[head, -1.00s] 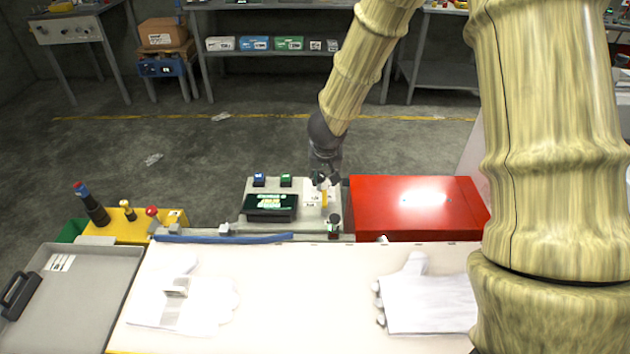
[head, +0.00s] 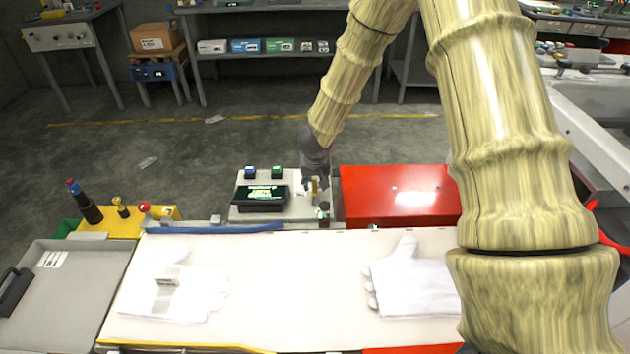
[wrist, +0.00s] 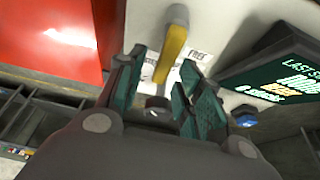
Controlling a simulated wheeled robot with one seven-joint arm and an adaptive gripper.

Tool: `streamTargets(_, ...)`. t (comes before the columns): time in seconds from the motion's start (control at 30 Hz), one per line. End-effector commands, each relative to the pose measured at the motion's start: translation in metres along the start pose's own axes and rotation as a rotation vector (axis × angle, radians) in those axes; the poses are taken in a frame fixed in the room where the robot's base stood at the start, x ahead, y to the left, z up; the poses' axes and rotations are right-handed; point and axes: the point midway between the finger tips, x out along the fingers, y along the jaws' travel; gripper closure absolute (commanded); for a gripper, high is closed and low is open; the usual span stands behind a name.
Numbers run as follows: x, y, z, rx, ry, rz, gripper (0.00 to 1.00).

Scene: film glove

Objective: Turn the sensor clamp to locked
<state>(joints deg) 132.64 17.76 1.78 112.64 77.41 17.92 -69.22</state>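In the head view the lever (head: 314,188) is small and partly hidden by my gripper (head: 313,178). In the wrist view my gripper (wrist: 165,68) is open, its two green-padded fingers on either side of the lever. Gaps show between lever and pads; contact cannot be told.
A dark display (head: 262,197) with green text sits left of the lever on the grey panel (head: 290,212). A red box (head: 400,195) is close on the right. White gloves (head: 410,285) lie on the pale work surface (head: 290,300) in front.

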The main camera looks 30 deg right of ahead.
Motion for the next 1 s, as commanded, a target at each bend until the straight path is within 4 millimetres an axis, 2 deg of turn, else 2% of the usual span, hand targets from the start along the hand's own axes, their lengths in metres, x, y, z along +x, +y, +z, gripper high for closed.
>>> streamTargets(0.17,0.0,-0.0001,0.0,0.0,0.0,0.0,0.66)
streamTargets(0.3,-0.0002,0.0,-0.0001,0.0,0.0,0.0,0.92)
streamTargets(0.37,-0.0003,0.0,-0.0001,0.0,0.0,0.0,1.0)
streamTargets(0.77,-0.0021,0.0017,-0.001,0.026,0.0,0.013,1.0)
streamTargets(1.0,-0.0056,0.006,-0.0019,0.125,0.0,0.055,1.0)
